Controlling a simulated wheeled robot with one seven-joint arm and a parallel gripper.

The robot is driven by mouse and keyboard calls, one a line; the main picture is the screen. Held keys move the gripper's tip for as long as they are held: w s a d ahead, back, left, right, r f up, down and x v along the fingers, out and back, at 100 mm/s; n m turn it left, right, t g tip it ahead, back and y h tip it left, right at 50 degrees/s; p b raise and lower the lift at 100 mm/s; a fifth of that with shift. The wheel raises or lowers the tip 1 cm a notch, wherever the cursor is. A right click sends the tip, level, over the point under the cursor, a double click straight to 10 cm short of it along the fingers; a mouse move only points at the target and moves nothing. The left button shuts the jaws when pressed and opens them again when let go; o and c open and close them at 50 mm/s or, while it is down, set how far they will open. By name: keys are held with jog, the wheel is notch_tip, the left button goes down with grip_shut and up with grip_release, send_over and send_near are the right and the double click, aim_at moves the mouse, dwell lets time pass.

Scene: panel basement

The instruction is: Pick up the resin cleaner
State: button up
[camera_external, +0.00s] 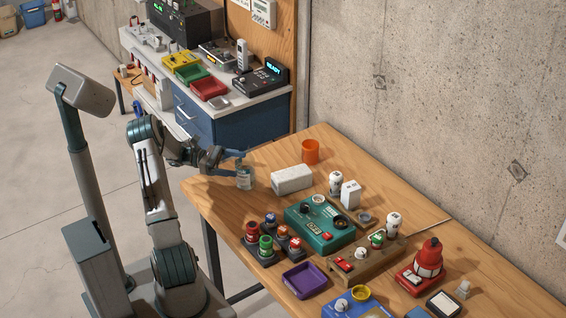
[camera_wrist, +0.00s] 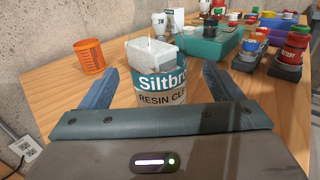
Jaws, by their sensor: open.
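The resin cleaner (camera_wrist: 163,86) is a container with a teal and white label reading "RESIN CLE…" in the wrist view. It stands upright on the wooden table, near the left end, and in the external view the resin cleaner (camera_external: 244,176) is small and pale. My gripper (camera_wrist: 172,84) is open, with one blue finger on each side of the container and visible gaps to both. In the external view my gripper (camera_external: 233,166) is at the container from the left. The container's lower part is hidden by the gripper body in the wrist view.
A white block (camera_external: 292,180) sits just right of the container. An orange cup (camera_external: 310,151) stands behind it. A green device (camera_external: 320,224), red and green buttons, and a purple tray (camera_external: 304,279) are further along. A concrete wall (camera_external: 430,110) borders the table's back.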

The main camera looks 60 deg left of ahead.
aim_at(254, 167)
jog(key=shift+f+p+x, duration=0.2)
jog(key=shift+p+x, duration=0.5)
jog(key=shift+x, duration=2.25)
jog(key=shift+w+a, duration=0.15)
jog(key=c, duration=1.2)
